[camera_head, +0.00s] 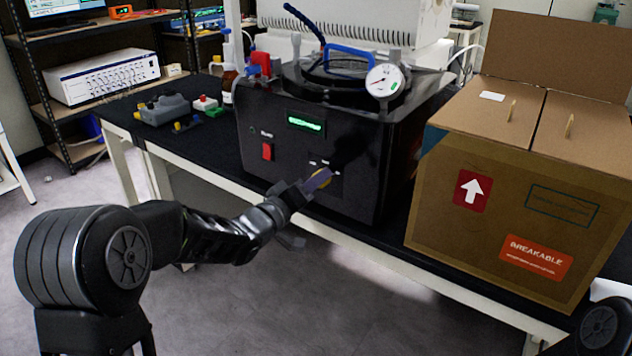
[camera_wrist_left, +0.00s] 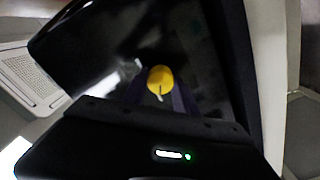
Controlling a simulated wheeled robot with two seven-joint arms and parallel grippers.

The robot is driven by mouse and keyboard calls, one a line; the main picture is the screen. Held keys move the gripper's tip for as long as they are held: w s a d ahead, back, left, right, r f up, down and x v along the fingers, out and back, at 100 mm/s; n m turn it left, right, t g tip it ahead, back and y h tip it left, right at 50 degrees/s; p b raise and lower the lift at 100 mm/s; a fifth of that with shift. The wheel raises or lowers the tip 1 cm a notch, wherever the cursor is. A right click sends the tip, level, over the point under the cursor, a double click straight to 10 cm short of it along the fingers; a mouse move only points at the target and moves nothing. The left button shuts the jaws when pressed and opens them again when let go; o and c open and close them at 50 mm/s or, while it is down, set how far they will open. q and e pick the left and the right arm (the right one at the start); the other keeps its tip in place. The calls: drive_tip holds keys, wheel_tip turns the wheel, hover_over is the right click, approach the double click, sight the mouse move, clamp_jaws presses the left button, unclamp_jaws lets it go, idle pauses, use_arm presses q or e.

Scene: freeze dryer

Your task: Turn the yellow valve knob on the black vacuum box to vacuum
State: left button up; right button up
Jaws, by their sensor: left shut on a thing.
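The black vacuum box (camera_head: 345,150) stands on the black-topped bench, with a green lit display, a red switch and a pressure gauge on top. The yellow valve knob (camera_head: 322,180) is low on its front face, partly hidden by my left gripper (camera_head: 312,184). In the left wrist view the yellow knob (camera_wrist_left: 160,79) shows between the two fingers of my left gripper (camera_wrist_left: 158,97), with a pale pointer mark on it. My left gripper is shut on the knob. The setting labels around the knob are too small to read. My right gripper is not in view.
A large cardboard box (camera_head: 490,200) stands right of the vacuum box on the bench (camera_head: 205,153). Small connectors and a grey device (camera_head: 165,110) lie to the left, near a brown bottle (camera_head: 228,82). The floor in front is clear.

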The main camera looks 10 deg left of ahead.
use_arm(q)
clamp_jaws()
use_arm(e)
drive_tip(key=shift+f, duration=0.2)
use_arm(q)
drive_tip(key=shift+d+f+m+b, duration=0.1)
drive_tip(key=shift+m+b, duration=4.4)
drive_tip(key=shift+m, duration=1.5)
drive_tip(key=shift+d+f+m+b, duration=0.1)
drive_tip(key=shift+m+b, duration=4.35)
drive_tip(key=shift+m, duration=1.55)
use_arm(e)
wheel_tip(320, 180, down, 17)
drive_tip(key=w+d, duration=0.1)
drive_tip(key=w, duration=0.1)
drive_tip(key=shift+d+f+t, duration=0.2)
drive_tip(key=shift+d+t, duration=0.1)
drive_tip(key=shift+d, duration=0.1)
use_arm(q)
drive_tip(key=shift+r, duration=0.1)
